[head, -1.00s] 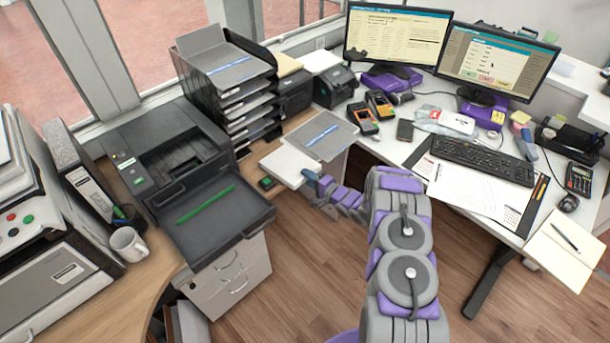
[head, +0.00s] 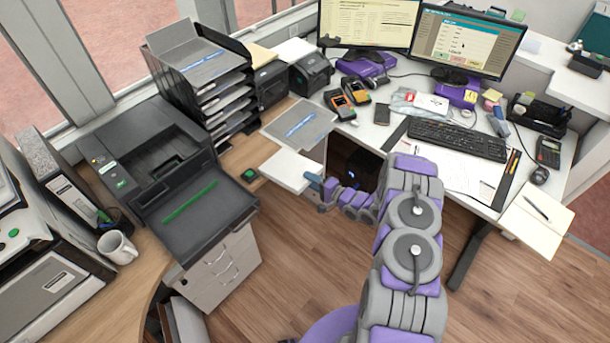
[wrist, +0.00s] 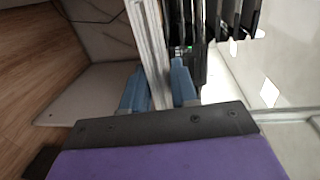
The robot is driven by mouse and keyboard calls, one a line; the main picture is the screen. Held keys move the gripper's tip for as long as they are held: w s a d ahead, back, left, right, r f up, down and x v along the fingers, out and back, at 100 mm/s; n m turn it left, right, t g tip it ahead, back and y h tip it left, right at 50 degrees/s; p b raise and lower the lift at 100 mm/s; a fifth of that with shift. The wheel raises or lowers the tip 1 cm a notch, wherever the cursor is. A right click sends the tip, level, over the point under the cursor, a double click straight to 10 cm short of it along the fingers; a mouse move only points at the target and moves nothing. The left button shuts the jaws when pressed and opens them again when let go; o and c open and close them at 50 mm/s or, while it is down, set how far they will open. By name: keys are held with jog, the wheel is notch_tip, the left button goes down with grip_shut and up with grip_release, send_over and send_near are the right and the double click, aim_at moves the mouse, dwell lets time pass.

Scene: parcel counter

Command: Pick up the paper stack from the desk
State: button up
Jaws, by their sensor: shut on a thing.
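The white paper stack (head: 292,172) is held flat in front of the desk corner, with its near right edge in my gripper (head: 315,182). In the wrist view the stack (wrist: 148,40) shows edge-on as a pale band between the two blue fingers of my gripper (wrist: 158,85). The fingers are shut on it. In the head view, the stack appears over the floor and desk edge, just nearer than a grey folder with a blue stripe. The desk (head: 375,133) carries the monitors and keyboard. Part of the fingers is hidden behind the stack.
The grey folder (head: 300,124) lies on the wooden counter. A small green-topped device (head: 249,175) and a printer (head: 160,160) stand left of the stack. A tray rack (head: 205,85) stands behind. Wood floor (head: 300,265) is open in front.

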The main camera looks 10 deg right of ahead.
jog(key=p+v, duration=0.1)
jog(key=v, duration=1)
jog(key=shift+p, duration=0.3)
jog(key=shift+w+f, duration=0.1)
jog(key=shift+f, duration=0.05)
